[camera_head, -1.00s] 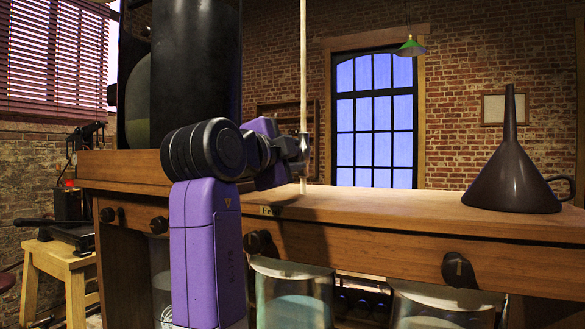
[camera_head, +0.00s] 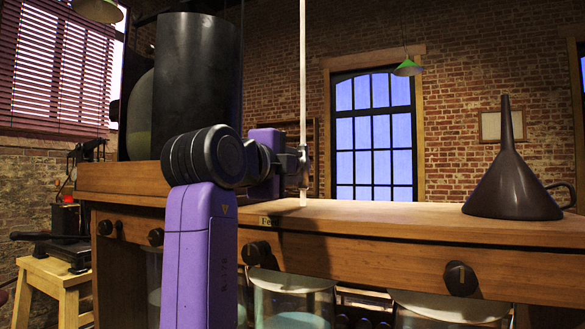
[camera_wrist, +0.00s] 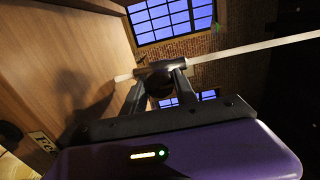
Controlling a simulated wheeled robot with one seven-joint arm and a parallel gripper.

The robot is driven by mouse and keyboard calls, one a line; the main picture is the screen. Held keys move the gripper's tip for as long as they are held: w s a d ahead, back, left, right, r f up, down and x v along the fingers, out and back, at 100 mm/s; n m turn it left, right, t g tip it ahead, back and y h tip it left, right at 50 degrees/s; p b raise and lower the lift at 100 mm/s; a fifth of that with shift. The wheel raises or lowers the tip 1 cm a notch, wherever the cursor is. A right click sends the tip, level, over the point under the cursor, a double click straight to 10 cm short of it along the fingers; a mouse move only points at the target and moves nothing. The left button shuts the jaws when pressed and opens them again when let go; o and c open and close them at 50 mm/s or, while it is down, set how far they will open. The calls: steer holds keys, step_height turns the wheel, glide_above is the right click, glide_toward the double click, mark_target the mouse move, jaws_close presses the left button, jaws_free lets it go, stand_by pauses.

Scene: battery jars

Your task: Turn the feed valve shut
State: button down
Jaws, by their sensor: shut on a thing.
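The feed valve (camera_wrist: 160,69) is a dark fitting on a thin pale upright tube (camera_head: 303,70) that meets the wooden bench top (camera_head: 390,212). A partly hidden label (camera_head: 267,221) beginning "Fe" is on the bench edge below it. My gripper (camera_wrist: 161,82) is shut on the valve, with one finger on each side in the wrist view. In the head view my gripper (camera_head: 302,165) is at the tube, just above the bench top. The fingers cover part of the valve, so its exact angle cannot be told.
A dark funnel (camera_head: 510,185) stands on the bench at right. A large black cylinder (camera_head: 198,80) stands at the left. Dark knobs (camera_head: 257,253) line the bench front, above glass jars (camera_head: 290,300). The bench top between tube and funnel is clear.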

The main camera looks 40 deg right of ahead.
steer(key=shift+f, duration=0.1)
steer(key=c, duration=1)
jaws_free()
steer(key=shift+b+v, duration=0.4)
steer(key=shift+v, duration=3.55)
